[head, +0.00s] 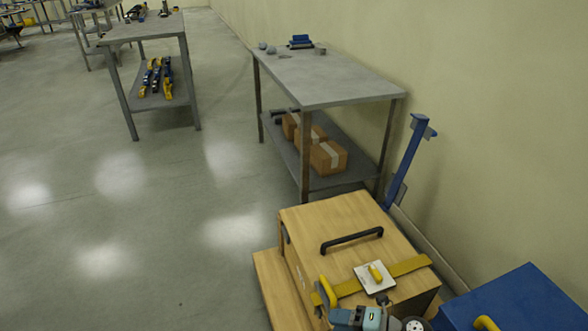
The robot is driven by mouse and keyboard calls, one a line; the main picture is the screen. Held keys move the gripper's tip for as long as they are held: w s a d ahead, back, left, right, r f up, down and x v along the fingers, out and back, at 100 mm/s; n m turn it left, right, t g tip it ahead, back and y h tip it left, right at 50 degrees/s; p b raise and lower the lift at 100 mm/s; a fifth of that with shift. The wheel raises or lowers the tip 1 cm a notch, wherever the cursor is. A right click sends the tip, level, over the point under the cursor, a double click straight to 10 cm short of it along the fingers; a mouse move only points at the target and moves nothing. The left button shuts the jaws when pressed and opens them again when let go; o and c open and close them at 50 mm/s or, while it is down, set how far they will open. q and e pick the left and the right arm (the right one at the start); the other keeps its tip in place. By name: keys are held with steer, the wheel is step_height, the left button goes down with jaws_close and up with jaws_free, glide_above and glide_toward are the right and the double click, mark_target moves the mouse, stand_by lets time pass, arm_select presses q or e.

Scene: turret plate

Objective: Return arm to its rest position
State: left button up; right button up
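Neither of my grippers shows in the head view, and no arm of mine can be made out. A wooden crate (345,215) stands at the bottom centre with a black handle (351,240) on its top. A yellow strap (408,266) runs across the crate. A small whitish plate with a yellow grip (367,280) lies over the strap. A teal and grey tool (372,319) is at the bottom edge, partly cut off by the frame. Whether anything holds these things is not visible.
A grey table (340,82) with cardboard boxes (327,158) on its lower shelf stands behind the crate by the wall. Another table (140,30) is farther left. A blue box (520,300) and blue post (407,160) are at right. The floor at left is clear.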

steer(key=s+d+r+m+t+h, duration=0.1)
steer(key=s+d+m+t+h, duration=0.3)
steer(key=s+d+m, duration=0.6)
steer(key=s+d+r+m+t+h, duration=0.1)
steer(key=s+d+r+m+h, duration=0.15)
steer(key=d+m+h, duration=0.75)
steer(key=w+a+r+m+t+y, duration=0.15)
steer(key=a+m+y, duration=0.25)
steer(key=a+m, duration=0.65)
arm_select(q)
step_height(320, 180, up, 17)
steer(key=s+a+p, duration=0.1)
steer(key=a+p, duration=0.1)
steer(key=p, duration=2.5)
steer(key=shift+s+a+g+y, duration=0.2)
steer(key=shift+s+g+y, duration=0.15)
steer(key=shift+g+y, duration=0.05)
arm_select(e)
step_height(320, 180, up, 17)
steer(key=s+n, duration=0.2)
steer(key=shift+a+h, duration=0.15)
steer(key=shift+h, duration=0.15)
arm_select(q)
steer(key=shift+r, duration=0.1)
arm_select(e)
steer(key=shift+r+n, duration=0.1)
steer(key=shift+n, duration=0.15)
